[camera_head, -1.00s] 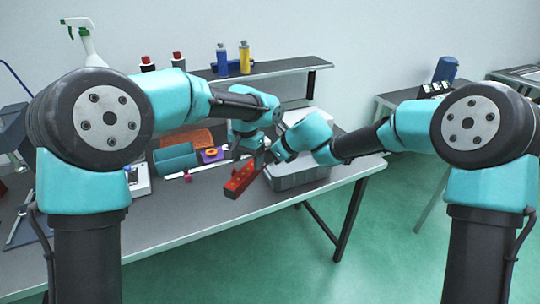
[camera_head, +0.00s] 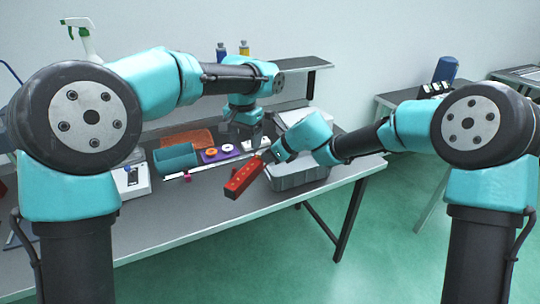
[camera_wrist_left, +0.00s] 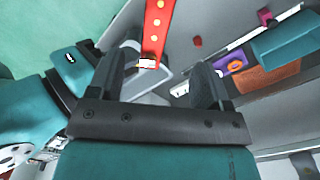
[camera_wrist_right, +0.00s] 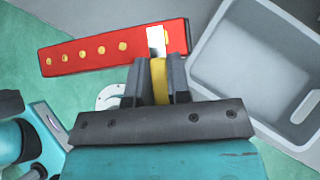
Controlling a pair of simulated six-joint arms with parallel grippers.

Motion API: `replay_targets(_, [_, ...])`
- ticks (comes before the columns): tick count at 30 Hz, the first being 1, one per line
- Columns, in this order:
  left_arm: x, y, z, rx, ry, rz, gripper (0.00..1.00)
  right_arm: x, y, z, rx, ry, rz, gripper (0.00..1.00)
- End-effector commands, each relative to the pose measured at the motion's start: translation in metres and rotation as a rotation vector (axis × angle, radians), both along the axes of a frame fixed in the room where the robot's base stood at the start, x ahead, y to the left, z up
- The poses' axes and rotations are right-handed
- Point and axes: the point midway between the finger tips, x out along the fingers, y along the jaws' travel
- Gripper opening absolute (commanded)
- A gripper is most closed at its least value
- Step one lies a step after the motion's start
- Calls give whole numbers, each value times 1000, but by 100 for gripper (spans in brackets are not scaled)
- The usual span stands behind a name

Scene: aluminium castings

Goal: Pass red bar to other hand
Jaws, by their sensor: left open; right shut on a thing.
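In the left wrist view the bar (camera_wrist_left: 155,28) lies beyond the spread fingers (camera_wrist_left: 163,75).
A teal bin (camera_head: 175,160), a purple plate (camera_head: 220,156) with rings and an orange mat (camera_head: 188,139) lie behind. A shelf (camera_head: 300,65) stands at the back. The table's front is mostly clear.

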Motion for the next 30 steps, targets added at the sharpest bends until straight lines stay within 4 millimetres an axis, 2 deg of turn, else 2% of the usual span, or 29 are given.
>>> replay_targets(5, [-8, 27, -22, 53, 34, 45, 72, 0, 0, 0, 1, 0, 0, 0])
replay_targets(8, [-17, 51, -42, 103, 64, 84, 72, 0, 0, 0, 1, 0, 0, 0])
replay_targets(12, [-32, 84, -68, 172, 103, 135, 72, 0, 0, 0, 1, 0, 0, 0])
replay_targets(18, [-58, 118, -97, 244, 158, 183, 72, 0, 0, 0, 1, 0, 0, 0])
replay_targets(22, [-85, 120, -112, 237, 231, 175, 72, 0, 0, 0, 1, 0, 0, 0])
replay_targets(30, [-158, 98, -135, 140, 440, 116, 72, 0, 0, 0, 1, 0, 0, 0])
